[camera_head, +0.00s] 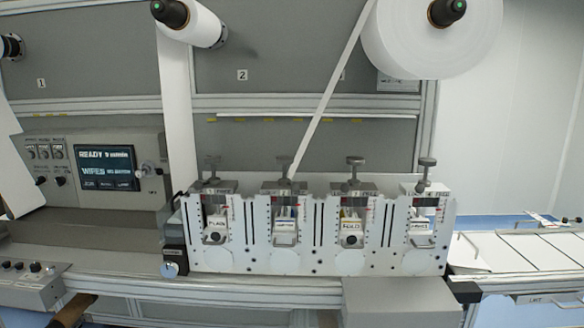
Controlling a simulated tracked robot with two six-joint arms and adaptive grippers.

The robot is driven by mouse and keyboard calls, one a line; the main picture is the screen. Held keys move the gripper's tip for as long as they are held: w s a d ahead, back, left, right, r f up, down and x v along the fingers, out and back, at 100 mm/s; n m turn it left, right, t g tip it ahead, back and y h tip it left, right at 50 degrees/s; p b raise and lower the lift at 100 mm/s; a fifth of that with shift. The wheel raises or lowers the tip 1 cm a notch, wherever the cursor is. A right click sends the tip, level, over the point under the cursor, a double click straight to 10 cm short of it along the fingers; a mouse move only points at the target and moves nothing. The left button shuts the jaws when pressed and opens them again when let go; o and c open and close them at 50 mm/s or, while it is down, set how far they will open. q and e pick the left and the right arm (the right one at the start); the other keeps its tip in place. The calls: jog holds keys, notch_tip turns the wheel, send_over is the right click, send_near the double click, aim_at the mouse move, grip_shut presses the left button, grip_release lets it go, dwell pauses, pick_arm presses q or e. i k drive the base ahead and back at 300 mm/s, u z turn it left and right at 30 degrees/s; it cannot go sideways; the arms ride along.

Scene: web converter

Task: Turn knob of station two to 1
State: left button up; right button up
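A white machine block (320,262) in the middle holds a row of several stations, each topped by a grey knob on a post. The second station from the left (285,225) has its knob (284,161) standing upright, with a paper strip passing close beside it. Its label is too small to read, and so is any scale that would show the knob's setting. The first station's knob (212,161) and the third station's knob (355,161) stand on either side. Neither of my grippers is in view.
A control panel with a lit screen (106,168) reading "READY" stands left. A large white paper roll (410,40) and a smaller roll (200,22) hang above. A panel label "2" (242,75) is behind. White sheets (530,248) lie on the right-hand bed.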

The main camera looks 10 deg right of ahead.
aim_at(285, 161)
jog(key=z, duration=0.4)
jog(key=i, duration=1.05)
jog(key=u, duration=0.45)
